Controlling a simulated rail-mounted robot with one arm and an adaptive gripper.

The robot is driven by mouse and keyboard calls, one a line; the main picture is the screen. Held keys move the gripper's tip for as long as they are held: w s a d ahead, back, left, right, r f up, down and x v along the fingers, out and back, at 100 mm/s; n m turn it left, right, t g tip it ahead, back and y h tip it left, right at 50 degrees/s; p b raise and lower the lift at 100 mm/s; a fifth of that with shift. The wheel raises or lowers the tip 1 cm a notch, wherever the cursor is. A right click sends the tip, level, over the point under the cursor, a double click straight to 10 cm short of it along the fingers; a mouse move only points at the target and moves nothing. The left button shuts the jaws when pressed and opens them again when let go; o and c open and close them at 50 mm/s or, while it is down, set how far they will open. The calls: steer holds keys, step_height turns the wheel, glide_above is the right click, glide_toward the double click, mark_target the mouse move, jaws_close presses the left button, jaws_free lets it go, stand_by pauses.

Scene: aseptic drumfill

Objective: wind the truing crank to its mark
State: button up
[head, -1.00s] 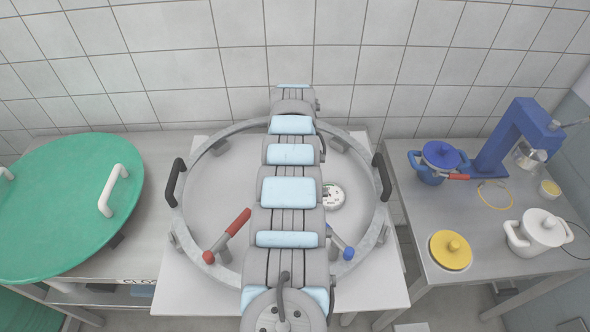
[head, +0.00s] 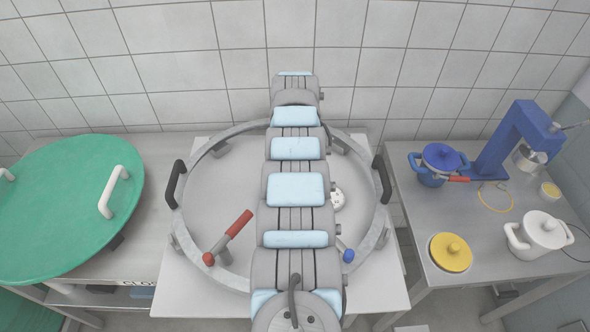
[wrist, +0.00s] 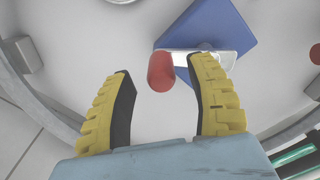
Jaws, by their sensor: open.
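In the wrist view the crank shows as a bright metal arm (wrist: 215,60) on a blue block (wrist: 215,28), with a red rounded grip (wrist: 161,73) at its left end. My gripper (wrist: 159,72) is open, with yellow-backed black fingers. The red grip appears between the fingertips, nearer the right one; I see no clear contact and cannot tell the depth. I cannot make out a mark. In the head view my arm hides the crank and gripper.
A large metal ring (head: 181,222) with black handles surrounds the work area. A red-handled lever (head: 236,225) and blue knob (head: 348,255) flank my arm. A white dial (head: 338,199) is partly hidden. A green lid (head: 65,205) lies left; pots (head: 540,232) stand right.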

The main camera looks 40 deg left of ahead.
step_height(320, 180, up, 8)
steer(key=shift+r, duration=0.1)
stand_by(0.6)
